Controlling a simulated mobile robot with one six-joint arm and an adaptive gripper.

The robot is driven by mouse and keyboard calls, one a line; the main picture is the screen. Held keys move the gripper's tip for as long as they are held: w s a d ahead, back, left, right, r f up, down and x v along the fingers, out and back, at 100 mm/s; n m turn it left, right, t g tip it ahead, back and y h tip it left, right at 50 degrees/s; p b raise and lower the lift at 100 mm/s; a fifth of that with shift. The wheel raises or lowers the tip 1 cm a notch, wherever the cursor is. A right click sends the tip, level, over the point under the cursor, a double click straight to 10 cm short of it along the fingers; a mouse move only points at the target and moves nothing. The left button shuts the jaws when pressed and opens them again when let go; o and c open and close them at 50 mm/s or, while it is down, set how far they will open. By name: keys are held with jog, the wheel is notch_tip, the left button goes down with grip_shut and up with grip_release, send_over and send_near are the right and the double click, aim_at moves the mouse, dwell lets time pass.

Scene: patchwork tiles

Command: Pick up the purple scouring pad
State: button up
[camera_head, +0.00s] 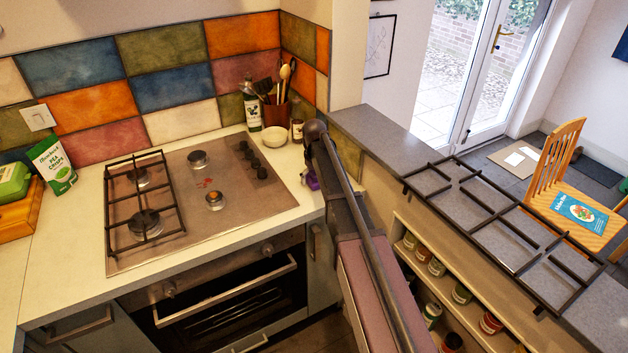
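A small purple patch (312,181), which looks like the scouring pad, shows at the right end of the cream worktop (285,215), right of the hob. Most of it is hidden behind my arm. My arm reaches up from the bottom of the picture, and its dark rounded joint is above and right of the purple patch. My gripper cannot be made out clearly; the arm covers that spot. I cannot tell whether it touches the pad.
A gas hob (205,195) has one black grate on its left. Another grate (500,215) lies on the grey ledge at the right. A white bowl (275,135), a bottle (252,112), a utensil pot (275,113) and a jar (297,130) stand behind the purple patch.

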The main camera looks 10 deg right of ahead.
jog(key=c, duration=0.9)
jog(key=shift+c, duration=0.3)
jog(key=shift+r, duration=0.2)
notch_tip(320, 180, up, 3)
jog(key=p, duration=0.3)
jog(key=shift+r+p, duration=0.2)
jog(key=shift+p, duration=0.2)
jog(key=s+r+p, duration=0.1)
jog(key=s, duration=1.5)
jog(key=shift+r, duration=0.1)
jog(key=o, duration=0.4)
jog(key=shift+c, duration=1.4)
